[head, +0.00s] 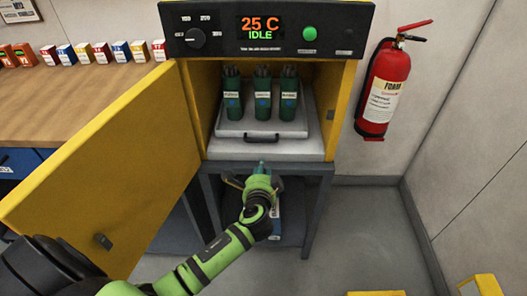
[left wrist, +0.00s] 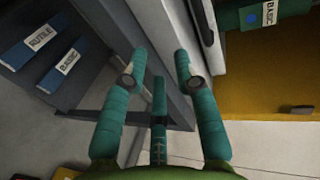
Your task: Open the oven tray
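The grey oven tray (head: 230,129) sits inside the open oven and carries three green canisters (head: 262,95) with white labels. Its dark bar handle (head: 262,137) faces the front. My left gripper (head: 261,168) is in front of the oven, below the handle in the picture and apart from it. A canister labelled BASIC (left wrist: 262,14) shows at the top right there. My right gripper is in neither view.
The yellow oven door (head: 105,165) stands wide open to the left. A grey stand (head: 318,200) holds the oven; blue boxes (left wrist: 42,42) lie on its lower shelf. A fire extinguisher (head: 384,90) hangs right. A bench (head: 80,85) with small boxes is left.

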